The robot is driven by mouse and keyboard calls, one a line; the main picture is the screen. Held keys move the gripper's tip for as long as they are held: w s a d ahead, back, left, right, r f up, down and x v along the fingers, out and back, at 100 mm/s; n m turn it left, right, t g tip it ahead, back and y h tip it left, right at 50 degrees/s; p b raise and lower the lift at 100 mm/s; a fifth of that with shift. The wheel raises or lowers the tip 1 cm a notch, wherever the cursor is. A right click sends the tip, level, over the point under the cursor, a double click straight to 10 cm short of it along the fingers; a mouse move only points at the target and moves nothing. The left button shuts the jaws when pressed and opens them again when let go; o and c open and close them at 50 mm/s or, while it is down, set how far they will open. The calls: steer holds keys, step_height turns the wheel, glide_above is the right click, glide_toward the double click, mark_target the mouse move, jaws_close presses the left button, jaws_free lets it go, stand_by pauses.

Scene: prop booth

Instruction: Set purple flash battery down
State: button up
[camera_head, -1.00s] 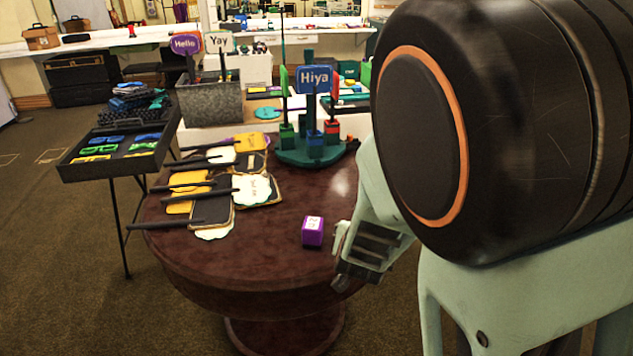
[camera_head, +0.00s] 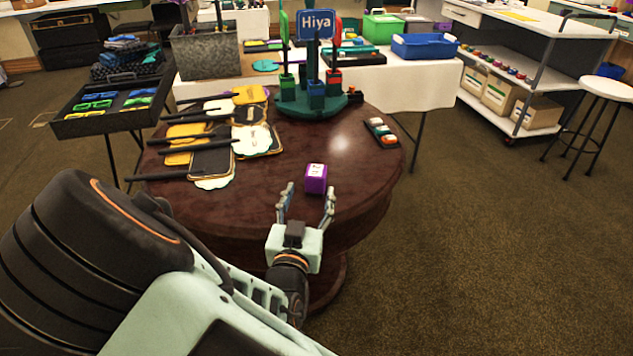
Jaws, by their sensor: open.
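The purple flash battery (camera_head: 316,179) is a small purple block with a white marked label. It rests on the round dark-red table (camera_head: 345,210) near its front edge. My gripper (camera_head: 306,192) is open, its two fingers pointing away from me towards the battery. The battery shows at the fingertips, between or just beyond them; I cannot tell which. The gripper looks empty, and the lower front of the battery is in full view.
Several paddle signs (camera_head: 225,140) lie on the table's left. A green stand (camera_head: 312,98) with a "Hiya" sign (camera_head: 315,24) is at the back. A small tray (camera_head: 381,133) lies at the right. A black tray table (camera_head: 108,118) stands left. Bare tabletop surrounds the battery.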

mark_target(314, 179)
steer(key=w, duration=0.3)
steer(key=w+b, duration=0.1)
steer(key=w, duration=0.1)
steer(key=w+d+b, duration=0.1)
steer(key=w, duration=0.2)
steer(key=shift+w+f, duration=0.15)
steer(key=shift+w, duration=0.2)
steer(key=c, duration=1.4)
jaws_close()
steer(key=shift+r, duration=0.2)
